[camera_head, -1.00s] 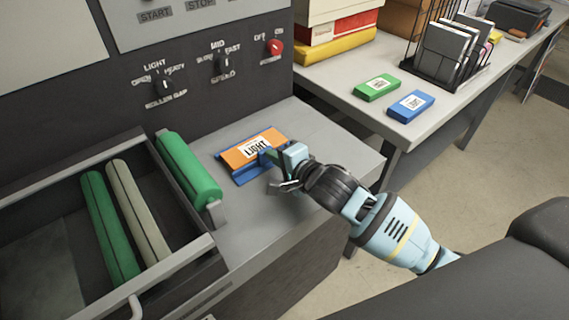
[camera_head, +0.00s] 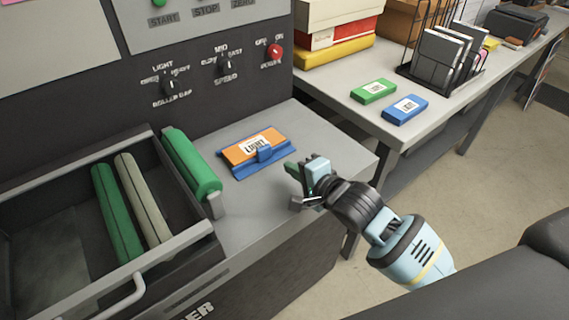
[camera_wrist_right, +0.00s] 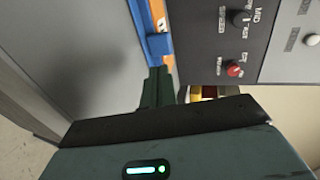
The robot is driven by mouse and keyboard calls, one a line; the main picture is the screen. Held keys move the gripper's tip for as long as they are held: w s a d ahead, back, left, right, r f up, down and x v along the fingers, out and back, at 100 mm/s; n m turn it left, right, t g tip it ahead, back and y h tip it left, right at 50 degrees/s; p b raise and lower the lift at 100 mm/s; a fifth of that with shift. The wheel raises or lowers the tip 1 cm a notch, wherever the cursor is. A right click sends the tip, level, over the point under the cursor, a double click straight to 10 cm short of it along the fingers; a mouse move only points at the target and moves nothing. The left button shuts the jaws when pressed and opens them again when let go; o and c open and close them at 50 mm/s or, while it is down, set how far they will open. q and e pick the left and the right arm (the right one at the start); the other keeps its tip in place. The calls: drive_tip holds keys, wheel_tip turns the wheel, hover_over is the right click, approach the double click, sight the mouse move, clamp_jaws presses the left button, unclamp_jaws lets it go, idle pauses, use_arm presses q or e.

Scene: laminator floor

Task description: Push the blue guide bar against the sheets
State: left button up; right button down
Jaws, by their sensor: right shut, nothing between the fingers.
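The blue guide bar (camera_head: 277,159) lies along the near edge of the orange sheets (camera_head: 240,153), with its raised blue tab (camera_head: 264,152) standing at the middle. The sheets carry a white LIGHT label and rest on the grey machine top. My right gripper (camera_head: 294,182) is shut and empty, to the right of the bar and apart from it. In the right wrist view the bar (camera_wrist_right: 136,14) and its tab (camera_wrist_right: 158,46) lie beyond the shut fingers (camera_wrist_right: 158,88). Whether the bar touches the sheets along its full length is hard to tell. My left gripper is not in view.
A green roller (camera_head: 192,165) stands left of the sheets, beside the open roller bay (camera_head: 75,160). The control panel (camera_head: 215,75) with knobs rises behind. A side table (camera_head: 340,95) holds a green pack (camera_head: 374,91) and a blue pack (camera_head: 405,110). The machine top's right side is clear.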

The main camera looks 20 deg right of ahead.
drive_tip(key=v, duration=0.4)
drive_tip(key=shift+r, duration=0.1)
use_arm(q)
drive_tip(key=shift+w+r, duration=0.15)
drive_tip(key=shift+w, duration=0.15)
use_arm(e)
drive_tip(key=shift+s+d+r, duration=0.2)
drive_tip(key=shift+s+d, duration=0.05)
drive_tip(key=shift+s, duration=0.35)
